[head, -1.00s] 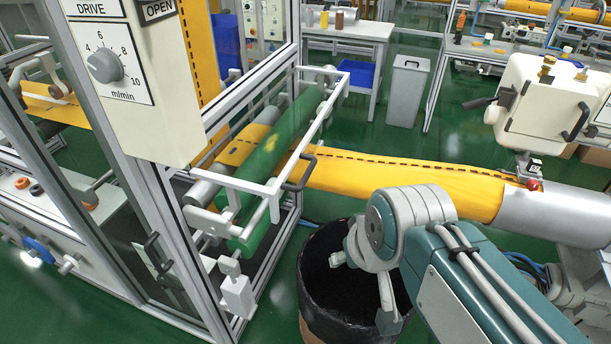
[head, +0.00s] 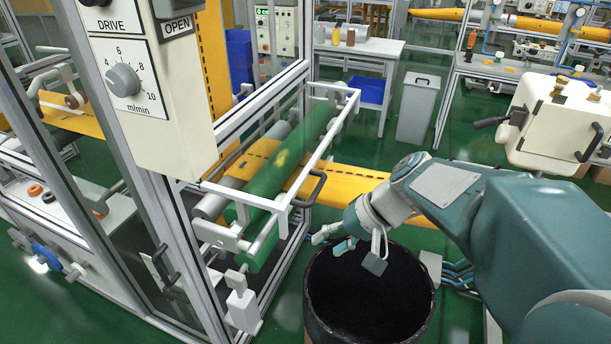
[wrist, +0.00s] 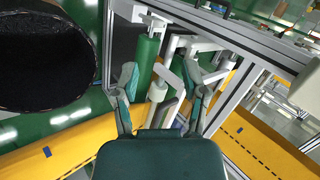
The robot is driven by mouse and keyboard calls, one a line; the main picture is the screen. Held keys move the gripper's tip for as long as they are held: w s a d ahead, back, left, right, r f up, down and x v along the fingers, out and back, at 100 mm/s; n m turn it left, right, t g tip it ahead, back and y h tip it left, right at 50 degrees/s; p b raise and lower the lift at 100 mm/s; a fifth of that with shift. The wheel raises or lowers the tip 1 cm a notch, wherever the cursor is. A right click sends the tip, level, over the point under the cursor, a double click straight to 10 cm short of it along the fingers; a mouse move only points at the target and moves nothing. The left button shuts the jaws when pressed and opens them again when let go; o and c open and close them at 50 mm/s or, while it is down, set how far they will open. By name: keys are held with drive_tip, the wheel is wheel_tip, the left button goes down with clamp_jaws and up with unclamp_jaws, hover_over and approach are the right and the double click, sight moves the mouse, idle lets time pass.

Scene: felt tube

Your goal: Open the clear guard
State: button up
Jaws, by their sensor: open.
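The clear guard (head: 322,152) is a see-through panel in a white frame, over the green roller (head: 272,206) at the machine's front. It looks down over the rollers. Its dark bar handle (head: 311,189) sticks out on the right side. My gripper (head: 331,241) is open and empty, right of and below the handle, apart from it in the head view. In the wrist view my gripper (wrist: 160,76) has its two fingers spread, with the green roller (wrist: 147,62) and white frame bars beyond.
A black-lined round bin (head: 370,295) stands below my gripper. Yellow felt (head: 345,182) runs from the rollers behind my arm. The drive panel (head: 150,80) and metal machine posts are at left. A white weight block (head: 242,309) hangs by the front post.

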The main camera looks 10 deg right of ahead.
drive_tip(key=w+d+f+m+t+y, duration=0.2)
drive_tip(key=w+d+t+y, duration=0.15)
drive_tip(key=w, duration=0.45)
drive_tip(key=m+t+y, duration=0.2)
drive_tip(key=t, duration=0.1)
approach(316, 189)
drive_tip(key=x, duration=0.7)
drive_tip(key=f+x, duration=0.1)
drive_tip(key=x, duration=0.2)
clamp_jaws()
